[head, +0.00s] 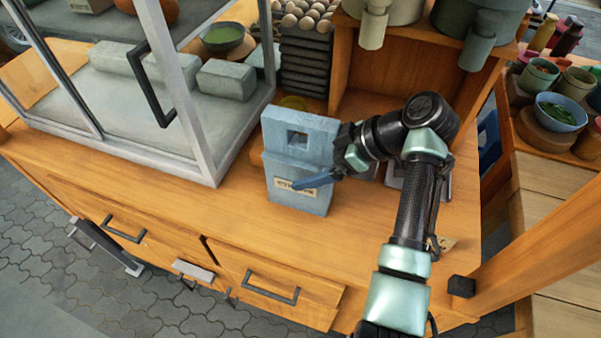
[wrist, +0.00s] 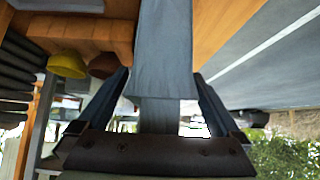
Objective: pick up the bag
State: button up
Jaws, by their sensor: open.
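The bag (head: 301,139) is a blue-grey, upright, flat-sided bag with a square opening near its top and a pale label low on its front. It stands on the wooden counter. My gripper (head: 316,180) is at its right side, with one blue finger across the front near the label; the other finger is hidden behind the bag. In the wrist view, the bag (wrist: 165,40) lies between the two spread fingers of my gripper (wrist: 160,76), with a visible gap on either side. The jaws are open.
A glass display case (head: 205,150) with grey blocks stands left of the bag. Egg trays (head: 305,62) and a wooden shelf with grey-green dispensers (head: 372,25) stand behind. The wooden counter (head: 240,215) is clear in front of the bag.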

aim_at(317, 121)
jog(key=shift+x, duration=0.95)
jog(key=shift+c, duration=0.3)
jog(key=shift+r, duration=0.1)
grip_shut()
notch_tip(317, 121, up, 10)
